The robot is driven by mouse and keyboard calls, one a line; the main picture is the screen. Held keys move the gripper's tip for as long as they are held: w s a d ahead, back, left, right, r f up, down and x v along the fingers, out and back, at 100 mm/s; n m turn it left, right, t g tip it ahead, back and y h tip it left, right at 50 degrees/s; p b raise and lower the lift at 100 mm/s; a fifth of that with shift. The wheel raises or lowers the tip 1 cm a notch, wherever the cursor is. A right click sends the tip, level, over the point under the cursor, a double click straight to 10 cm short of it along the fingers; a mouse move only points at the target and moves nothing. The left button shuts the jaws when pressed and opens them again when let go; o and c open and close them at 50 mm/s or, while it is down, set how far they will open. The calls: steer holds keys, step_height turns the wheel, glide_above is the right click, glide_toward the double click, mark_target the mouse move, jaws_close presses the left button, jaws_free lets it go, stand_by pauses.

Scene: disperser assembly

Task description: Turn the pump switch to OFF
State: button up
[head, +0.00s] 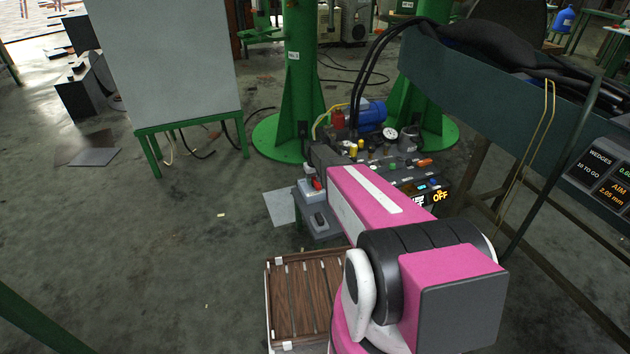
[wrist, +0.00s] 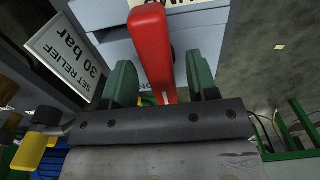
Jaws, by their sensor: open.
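The pump switch shows in the wrist view as a long red lever (wrist: 150,45) on a pale grey box (wrist: 108,45). In the head view the small red lever (head: 317,184) stands on its light box (head: 310,192), just beyond the end of my pink arm. My gripper (wrist: 162,82) is open, with one green finger on each side of the red lever. A gap shows on both sides, wider at the right finger. The lettering on the box is mostly hidden by the lever and fingers, so I cannot read the switch position.
A "SET RELIEF 30 bar" plate (wrist: 68,52) lies left of the box in the wrist view. A blue motor (head: 371,113), gauges and hoses crowd the bench behind. A lit panel (head: 438,192) reads "OFF". A wooden slatted crate (head: 272,300) stands below my arm.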

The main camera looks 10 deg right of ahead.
steer(key=c, duration=0.9)
steer(key=shift+n, duration=0.3)
steer(key=n, duration=0.8)
steer(key=shift+n, duration=0.4)
steer(key=n, duration=0.4)
steer(key=shift+n, duration=2.2)
